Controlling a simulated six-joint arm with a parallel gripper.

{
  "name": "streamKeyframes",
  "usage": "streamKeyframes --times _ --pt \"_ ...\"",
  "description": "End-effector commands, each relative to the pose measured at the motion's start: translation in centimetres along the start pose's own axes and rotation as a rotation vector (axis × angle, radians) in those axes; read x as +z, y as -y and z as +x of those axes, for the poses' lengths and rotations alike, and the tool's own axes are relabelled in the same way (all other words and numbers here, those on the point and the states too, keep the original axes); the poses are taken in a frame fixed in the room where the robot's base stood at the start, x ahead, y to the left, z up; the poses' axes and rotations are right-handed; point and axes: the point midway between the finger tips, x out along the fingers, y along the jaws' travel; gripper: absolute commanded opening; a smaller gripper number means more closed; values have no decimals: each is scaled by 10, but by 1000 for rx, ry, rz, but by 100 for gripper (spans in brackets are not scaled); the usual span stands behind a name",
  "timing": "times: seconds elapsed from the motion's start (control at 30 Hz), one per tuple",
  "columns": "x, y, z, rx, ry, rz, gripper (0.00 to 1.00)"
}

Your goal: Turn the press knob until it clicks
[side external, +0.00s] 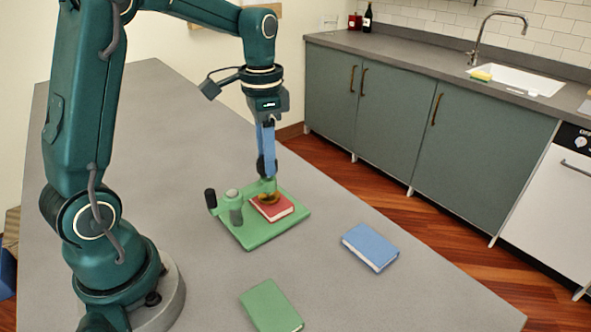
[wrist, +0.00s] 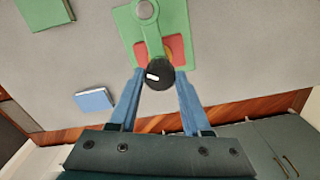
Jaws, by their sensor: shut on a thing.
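The green press (side external: 251,238) stands on the grey table, with a post, an arm reaching over and a black-gripped handle (side external: 210,199) at its left. A red book (side external: 277,209) lies on its base under a brass-coloured foot (side external: 268,199). The black press knob (wrist: 158,74) has a white mark, which points left in the wrist view. My gripper (side external: 266,160), pointing down, is shut on the knob, with one blue finger on each side of it in the wrist view (wrist: 160,78). In the side view, the fingers partly hide the knob.
A blue book (side external: 370,246) lies to the right of the press, and a green book (side external: 271,306) lies in front of it, both apart from it. The table (side external: 150,110) is clear behind the press. Cabinets and a sink (side external: 520,80) stand beyond the table.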

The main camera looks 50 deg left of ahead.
Motion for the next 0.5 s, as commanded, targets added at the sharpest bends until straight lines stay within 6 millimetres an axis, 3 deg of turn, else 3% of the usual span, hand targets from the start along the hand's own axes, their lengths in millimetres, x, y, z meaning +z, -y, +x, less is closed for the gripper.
streamKeyframes --times 0.5 --pt "-1 1 -2 -3 -5 366 0"
